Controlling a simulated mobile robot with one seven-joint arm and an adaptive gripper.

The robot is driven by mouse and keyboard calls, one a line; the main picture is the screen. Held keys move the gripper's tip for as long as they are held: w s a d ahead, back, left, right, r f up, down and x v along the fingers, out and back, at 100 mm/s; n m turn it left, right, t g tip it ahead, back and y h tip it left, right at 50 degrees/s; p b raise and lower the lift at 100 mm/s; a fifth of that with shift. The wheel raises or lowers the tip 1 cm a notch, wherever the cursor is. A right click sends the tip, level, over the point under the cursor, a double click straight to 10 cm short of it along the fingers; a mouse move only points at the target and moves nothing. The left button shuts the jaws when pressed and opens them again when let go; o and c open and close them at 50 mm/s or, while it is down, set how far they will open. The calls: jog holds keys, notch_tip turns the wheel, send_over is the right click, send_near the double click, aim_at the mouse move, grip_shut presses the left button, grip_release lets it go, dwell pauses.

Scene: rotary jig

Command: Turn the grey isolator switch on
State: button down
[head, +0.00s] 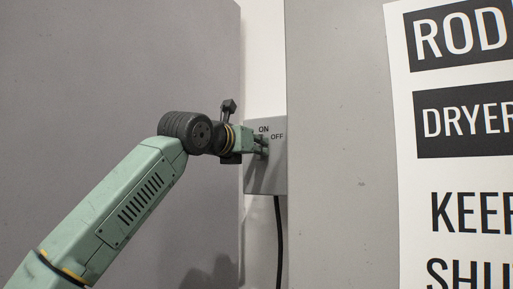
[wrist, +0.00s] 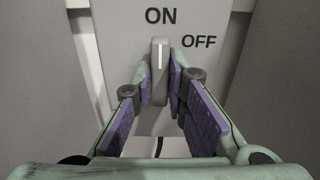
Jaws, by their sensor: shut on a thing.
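The grey isolator switch is a light grey box (head: 279,178) on the wall, with ON printed at the top and OFF to the upper right; its panel also fills the middle of the wrist view (wrist: 215,80). Its grey handle (wrist: 160,58) has a white line that stands upright and points at ON. My gripper (wrist: 163,88) has its purple-padded fingers around the handle, one on each side, shut on it. In the head view my gripper (head: 262,145) reaches the front of the box and hides the handle.
Large grey panels stand left (head: 130,90) and right (head: 340,150) of the box, with a narrow pale gap between. A black cable (head: 278,240) hangs below the box. A lettered sign (head: 455,170) is at the right.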

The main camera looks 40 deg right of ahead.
jog(key=c, duration=1.6)
grip_release()
jog(key=v, duration=1.2)
jog(key=shift+f, duration=0.1)
